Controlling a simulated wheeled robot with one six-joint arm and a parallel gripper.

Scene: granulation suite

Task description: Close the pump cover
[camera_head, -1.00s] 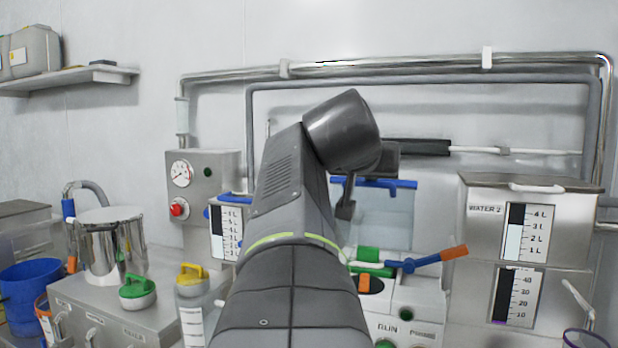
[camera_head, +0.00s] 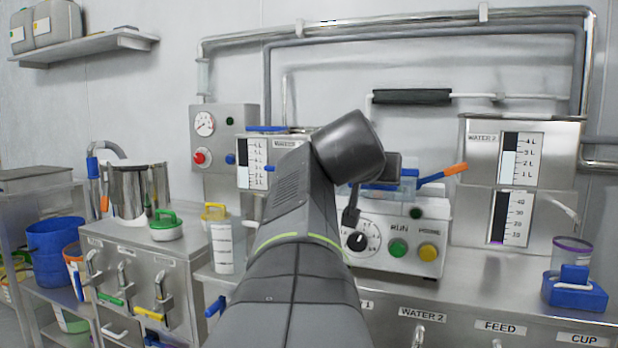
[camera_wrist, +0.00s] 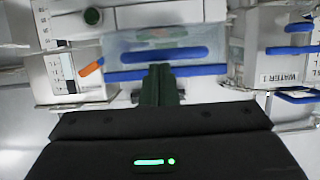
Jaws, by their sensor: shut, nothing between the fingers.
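The pump unit (camera_head: 385,240) has a dial and buttons on its front. Its clear cover (camera_head: 408,181) with blue edging sits low over the unit's top, partly hidden behind my arm. In the wrist view the clear cover (camera_wrist: 120,45) shows a blue bar and a long blue edge, with blurred parts visible through it. I cannot tell whether it is fully seated. My gripper (camera_head: 350,216) is shut and empty in front of the unit. In the wrist view its fingertips (camera_wrist: 160,70) are together at the cover's blue edge; contact is unclear.
A blue lever with an orange end (camera_head: 443,173) sticks out at the unit's right. The WATER 2 tank (camera_head: 479,165) stands to the right. A gauge box (camera_head: 206,130) stands to the left. Pipes (camera_head: 400,20) run along the wall.

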